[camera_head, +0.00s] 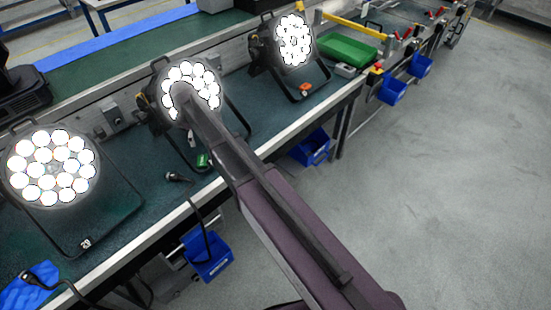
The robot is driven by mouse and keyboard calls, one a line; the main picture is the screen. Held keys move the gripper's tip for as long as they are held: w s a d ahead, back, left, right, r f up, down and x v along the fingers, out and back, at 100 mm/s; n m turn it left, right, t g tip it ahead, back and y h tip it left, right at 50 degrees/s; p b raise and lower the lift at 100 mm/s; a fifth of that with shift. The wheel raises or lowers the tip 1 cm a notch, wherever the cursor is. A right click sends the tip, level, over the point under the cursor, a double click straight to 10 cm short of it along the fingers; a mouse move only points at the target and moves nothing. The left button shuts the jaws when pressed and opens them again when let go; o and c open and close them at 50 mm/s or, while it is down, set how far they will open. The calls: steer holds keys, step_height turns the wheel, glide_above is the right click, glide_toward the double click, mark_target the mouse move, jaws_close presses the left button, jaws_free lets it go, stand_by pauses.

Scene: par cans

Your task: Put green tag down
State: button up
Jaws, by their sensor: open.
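A small green tag (203,160) is on the dark green bench top, just left of my arm, by the foot of the middle par can (203,76). It looks low at the bench surface, but whether it touches the bench or the lamp's bracket is unclear. My arm crosses the view from the lower right and ends in front of the middle lamp's face. My gripper cannot be made out; the arm covers the area behind it, so how it sits relative to the tag is hidden.
More lit par cans stand at left (52,168) and right (294,40). An orange tag (306,88) is by the right one. A black plug (177,177) lies near the bench's front edge. Blue bins (207,254) hang below. Grey floor (440,190) is clear at right.

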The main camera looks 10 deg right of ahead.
steer(key=s+d+m, duration=0.8)
steer(key=s+d, duration=0.2)
steer(key=d, duration=0.4)
steer(key=s+d+m, duration=0.8)
steer(key=s+d, duration=0.2)
steer(key=d, duration=0.5)
steer(key=shift+d, duration=0.25)
